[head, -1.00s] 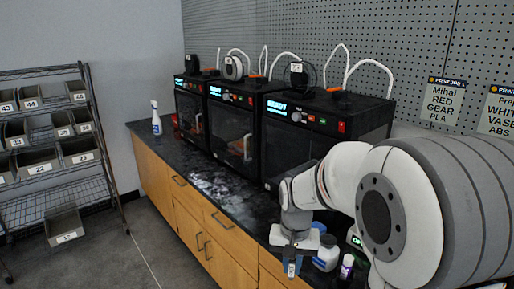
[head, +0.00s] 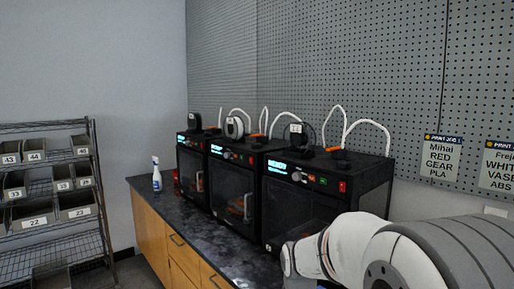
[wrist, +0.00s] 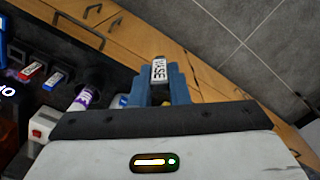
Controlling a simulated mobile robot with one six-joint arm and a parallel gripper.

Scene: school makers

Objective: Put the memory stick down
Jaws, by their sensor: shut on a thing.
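My gripper (wrist: 162,88) shows in the wrist view with its blue fingers shut on a small white memory stick. The memory stick (wrist: 159,70) carries a label reading "VASE" and its end sticks out past the fingertips. Wooden cabinet fronts and grey floor lie behind it in this view.
In the wrist view a red stick (wrist: 32,70) and a blue stick (wrist: 54,80) lie on the dark counter, near a purple-and-white tube (wrist: 86,95). Three black printers (head: 318,195) and a spray bottle (head: 156,175) stand on the counter (head: 197,228). A bin rack (head: 50,190) stands left.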

